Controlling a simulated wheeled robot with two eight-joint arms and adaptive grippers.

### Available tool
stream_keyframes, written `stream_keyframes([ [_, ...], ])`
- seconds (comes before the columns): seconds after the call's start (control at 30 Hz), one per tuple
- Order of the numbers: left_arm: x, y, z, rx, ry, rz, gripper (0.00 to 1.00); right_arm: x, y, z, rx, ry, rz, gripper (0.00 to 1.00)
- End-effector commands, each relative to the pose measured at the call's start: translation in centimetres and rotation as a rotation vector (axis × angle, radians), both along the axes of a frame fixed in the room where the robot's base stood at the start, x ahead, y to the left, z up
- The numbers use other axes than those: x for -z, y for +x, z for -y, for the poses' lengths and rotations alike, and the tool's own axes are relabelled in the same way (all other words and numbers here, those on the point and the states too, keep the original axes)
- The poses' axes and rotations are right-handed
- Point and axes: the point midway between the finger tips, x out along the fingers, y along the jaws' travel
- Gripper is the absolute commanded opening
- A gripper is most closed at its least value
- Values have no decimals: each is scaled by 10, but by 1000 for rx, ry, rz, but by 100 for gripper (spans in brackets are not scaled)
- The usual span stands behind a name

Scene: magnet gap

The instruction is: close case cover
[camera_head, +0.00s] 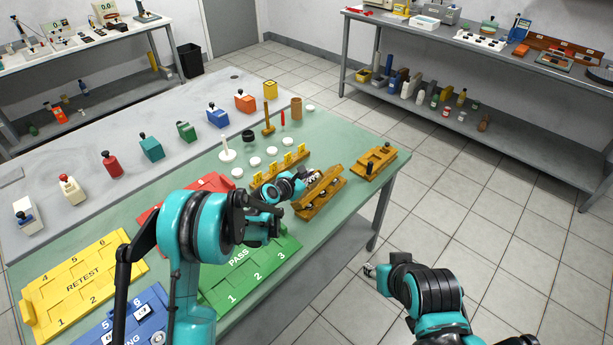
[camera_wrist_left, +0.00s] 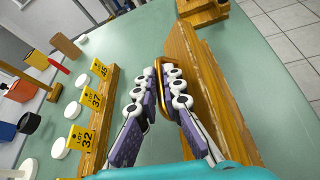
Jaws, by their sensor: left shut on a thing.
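The wooden case (camera_head: 322,208) stands near the right edge of the green table top, with dark round things inside. Its wooden cover (camera_head: 330,176) is raised and tilted on the far side; in the left wrist view the wooden cover (camera_wrist_left: 200,85) shows as a long board. My left gripper (camera_head: 312,176) is at the cover. In the left wrist view its fingers (camera_wrist_left: 161,88) are shut on the brass handle (camera_wrist_left: 158,66) at the cover's edge. My right gripper (camera_head: 369,270) is out over the floor, away from the table, its fingers too small to judge.
A wooden strip with yellow number tags (camera_head: 280,172) runs close to the case. A second wooden block (camera_head: 374,163) with black knobs stands at right. The green PASS tray (camera_head: 250,270) and yellow RETEST tray (camera_head: 85,285) lie nearer. Several white discs (camera_head: 255,161) lie behind.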

Motion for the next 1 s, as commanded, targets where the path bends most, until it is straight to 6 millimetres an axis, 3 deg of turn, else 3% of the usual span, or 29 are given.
stream_keyframes([
  [0.6,3,-26,31,3,424,361,0,18,0,0,0,0,0,40],
  [1.0,8,-33,39,0,572,486,0,19,0,0,0,0,0,40],
])
